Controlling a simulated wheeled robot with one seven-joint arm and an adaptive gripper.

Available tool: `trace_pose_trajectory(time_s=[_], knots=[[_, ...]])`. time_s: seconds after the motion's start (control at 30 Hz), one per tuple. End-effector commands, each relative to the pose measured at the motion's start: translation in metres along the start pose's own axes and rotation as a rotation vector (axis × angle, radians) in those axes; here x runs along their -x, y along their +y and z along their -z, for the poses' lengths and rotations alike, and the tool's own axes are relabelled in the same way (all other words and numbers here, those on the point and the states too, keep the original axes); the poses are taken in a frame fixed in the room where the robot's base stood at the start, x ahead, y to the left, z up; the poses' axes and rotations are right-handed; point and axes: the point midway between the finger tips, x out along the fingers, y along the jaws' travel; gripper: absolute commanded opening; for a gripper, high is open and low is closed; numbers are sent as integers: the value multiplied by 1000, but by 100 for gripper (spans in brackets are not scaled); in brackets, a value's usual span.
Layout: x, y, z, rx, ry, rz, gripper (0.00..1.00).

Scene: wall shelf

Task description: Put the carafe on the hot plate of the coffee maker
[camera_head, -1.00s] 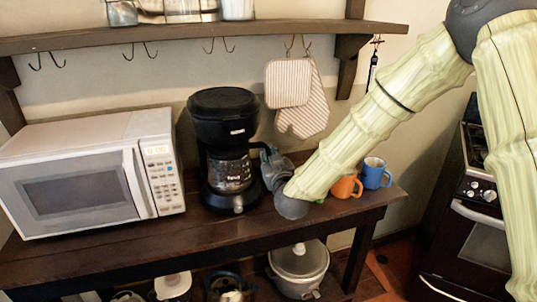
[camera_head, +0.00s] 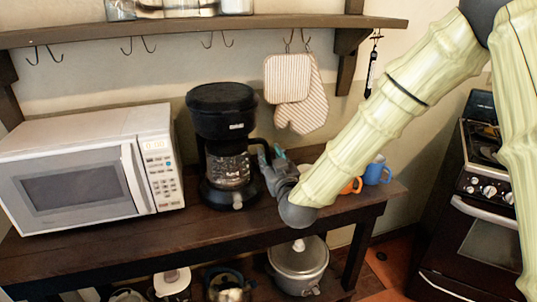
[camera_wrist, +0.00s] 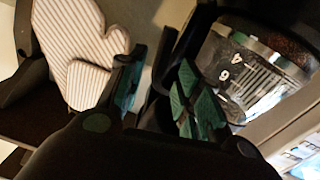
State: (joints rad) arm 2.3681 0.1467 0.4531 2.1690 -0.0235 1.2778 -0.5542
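The glass carafe (camera_head: 230,170) with white markings stands upright inside the black coffee maker (camera_head: 222,112), over the round base with the hot plate (camera_head: 228,197). Its bottom appears to rest on the plate; the contact is too small to tell. My gripper (camera_head: 268,162) is just right of the carafe, at the side of its handle. In the wrist view, the carafe (camera_wrist: 245,72) fills the upper right. The teal-padded fingers of my gripper (camera_wrist: 157,75) are apart, with the dark handle (camera_wrist: 160,60) seen between or just beyond them. Whether they touch it is unclear.
A white microwave (camera_head: 90,175) stands left of the coffee maker. An orange mug (camera_head: 352,186) and a blue mug (camera_head: 377,172) stand to the right behind my arm. A striped mitt and pot holder (camera_head: 296,90) hang above. The counter front (camera_head: 130,232) is clear.

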Motion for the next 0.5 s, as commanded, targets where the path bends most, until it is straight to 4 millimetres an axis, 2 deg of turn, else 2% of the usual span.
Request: trace_pose_trajectory(time_s=[0.2, 0.5], knots=[[39, 0, -1, 1, -2, 1, 34], [64, 0, 0, 0, -1, 0, 34]])
